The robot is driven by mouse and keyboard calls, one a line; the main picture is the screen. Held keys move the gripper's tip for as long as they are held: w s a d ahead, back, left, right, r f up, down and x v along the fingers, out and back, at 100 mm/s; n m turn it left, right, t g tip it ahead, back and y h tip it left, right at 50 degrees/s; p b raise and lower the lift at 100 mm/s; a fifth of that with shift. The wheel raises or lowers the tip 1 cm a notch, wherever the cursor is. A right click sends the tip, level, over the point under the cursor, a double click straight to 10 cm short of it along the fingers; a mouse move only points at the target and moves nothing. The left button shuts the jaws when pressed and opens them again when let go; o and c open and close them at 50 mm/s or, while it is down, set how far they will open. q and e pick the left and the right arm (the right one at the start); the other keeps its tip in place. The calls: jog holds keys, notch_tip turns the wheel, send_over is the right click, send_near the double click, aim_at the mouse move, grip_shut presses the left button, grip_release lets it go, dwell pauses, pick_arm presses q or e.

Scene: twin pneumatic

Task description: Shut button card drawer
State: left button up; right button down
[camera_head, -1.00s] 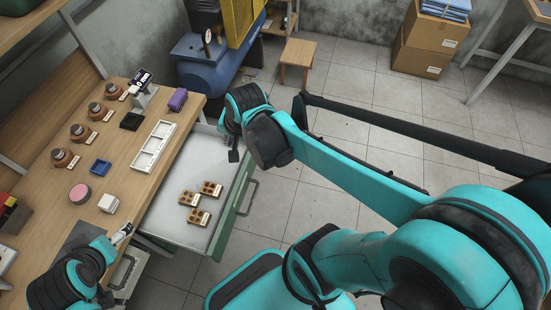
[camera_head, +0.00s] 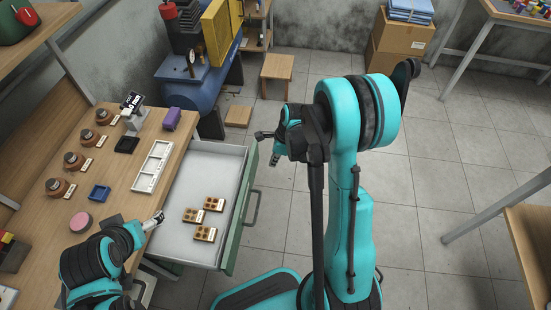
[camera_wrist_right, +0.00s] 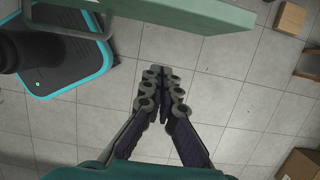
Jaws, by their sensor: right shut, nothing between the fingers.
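The drawer (camera_head: 210,165) is pulled out from under the workbench, with a pale inside and a green front (camera_head: 240,205) that has a bar handle (camera_head: 254,208). Three tan button cards (camera_head: 194,215) with brown buttons lie in it. My right gripper (camera_head: 274,160) is shut and empty, outside the drawer beyond the far end of its front. In the right wrist view its fingers (camera_wrist_right: 160,75) are together over the floor, and the green drawer front (camera_wrist_right: 200,14) crosses the top, apart from them. My left gripper (camera_head: 155,220) is at the bench edge by the drawer's near-left side; its jaws are too small to read.
The bench top holds a white tray (camera_head: 153,166), a purple block (camera_head: 172,119), a blue dish (camera_head: 100,193), a pink disc (camera_head: 81,221) and several brown pots. A blue compressor (camera_head: 195,85) and a stool (camera_head: 277,75) stand behind.

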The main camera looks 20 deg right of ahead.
aim_at(255, 171)
jog(key=w+a+f+b, duration=0.2)
jog(key=w+a+f, duration=0.1)
jog(key=a+f, duration=0.1)
jog(key=shift+a+f, duration=0.2)
jog(key=shift+f, duration=0.15)
jog(key=shift+w+a, duration=0.3)
jog(key=shift+a, duration=0.15)
jog(key=w+a, duration=0.4)
jog(key=a, duration=0.2)
jog(key=w+a, duration=0.5)
jog(key=a, duration=0.2)
jog(key=w+a+b, duration=0.1)
jog(key=w+a, duration=0.3)
jog(key=a, duration=0.3)
jog(key=shift+w, duration=0.2)
jog(key=shift+w+a, duration=0.35)
jog(key=shift+a, duration=0.15)
jog(key=shift+w+a, duration=0.15)
